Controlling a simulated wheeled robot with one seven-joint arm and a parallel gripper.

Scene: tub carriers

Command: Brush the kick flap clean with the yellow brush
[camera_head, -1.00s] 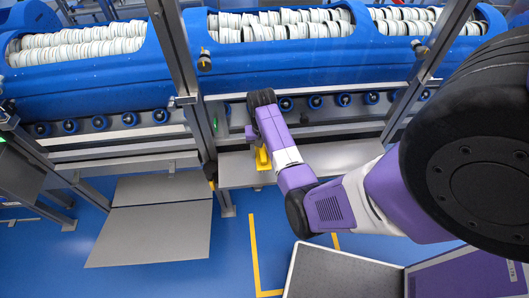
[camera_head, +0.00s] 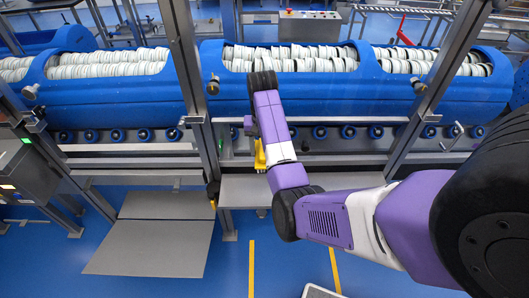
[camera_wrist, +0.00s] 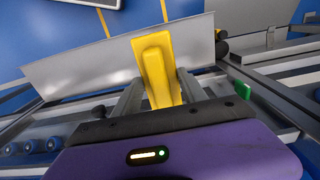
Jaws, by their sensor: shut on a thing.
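My gripper (camera_wrist: 161,78) is shut on the yellow brush (camera_wrist: 156,58), with a grey finger on each side of it. In the wrist view the brush reaches out over a bare silver metal panel (camera_wrist: 85,76), which appears to be the kick flap. In the head view the brush (camera_head: 260,157) shows beside my purple forearm, just above the back edge of the grey flap (camera_head: 243,191). My arm hides part of that flap. I cannot tell whether the brush touches it, and its bristles are hidden. No dirt can be made out on the flap.
Blue tubs (camera_head: 300,98) full of white rolled items lie behind, above a row of blue rollers (camera_head: 320,132). Steel posts (camera_head: 188,80) stand on both sides of the bay. Another grey panel (camera_head: 150,245) lies low at left. Yellow lines (camera_head: 251,270) mark the open blue floor.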

